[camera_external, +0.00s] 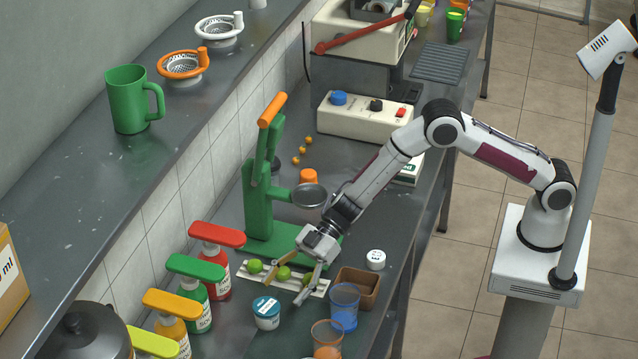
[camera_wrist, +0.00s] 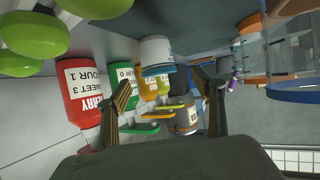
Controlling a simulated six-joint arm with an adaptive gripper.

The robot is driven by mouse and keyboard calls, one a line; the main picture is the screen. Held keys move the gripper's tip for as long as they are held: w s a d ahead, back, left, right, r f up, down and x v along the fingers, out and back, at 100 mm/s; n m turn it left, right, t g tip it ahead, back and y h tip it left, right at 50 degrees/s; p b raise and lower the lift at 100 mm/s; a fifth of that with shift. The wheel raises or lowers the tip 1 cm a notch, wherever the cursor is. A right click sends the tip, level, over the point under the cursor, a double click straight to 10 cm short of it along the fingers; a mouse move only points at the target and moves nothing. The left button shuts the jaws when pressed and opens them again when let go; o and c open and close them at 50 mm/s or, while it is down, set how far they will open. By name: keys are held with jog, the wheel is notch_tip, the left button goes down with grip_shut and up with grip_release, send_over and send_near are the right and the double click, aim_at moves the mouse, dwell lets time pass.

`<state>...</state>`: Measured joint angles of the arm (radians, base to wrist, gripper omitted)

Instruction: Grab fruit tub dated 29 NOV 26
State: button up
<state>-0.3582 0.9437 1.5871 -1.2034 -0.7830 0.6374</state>
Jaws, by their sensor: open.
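A small white tub with a teal lid (camera_external: 266,314) stands on the steel counter, in front of the lime tray. In the wrist view a white tub (camera_wrist: 156,52) shows upside down, ahead of and between my fingers, not touching them. Its printing is too small to read a date. A second small white tub with a white lid (camera_external: 376,260) stands farther right, with dark marks on its lid that I cannot read. My gripper (camera_external: 290,281) is open and empty, pointing down over the lime tray, behind the teal-lidded tub. Its spread fingers also show in the wrist view (camera_wrist: 164,88).
A blue cup (camera_external: 344,307), an orange cup (camera_external: 327,340) and a brown box (camera_external: 358,288) stand to the right. Several sauce bottles (camera_external: 211,270) line the wall side. A green press (camera_external: 258,200) stands behind.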

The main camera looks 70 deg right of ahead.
aim_at(272, 301)
dwell(0.3)
jog(key=shift+x, duration=2.6)
jog(key=shift+w+d+f, duration=0.15)
jog(key=c, duration=1.3)
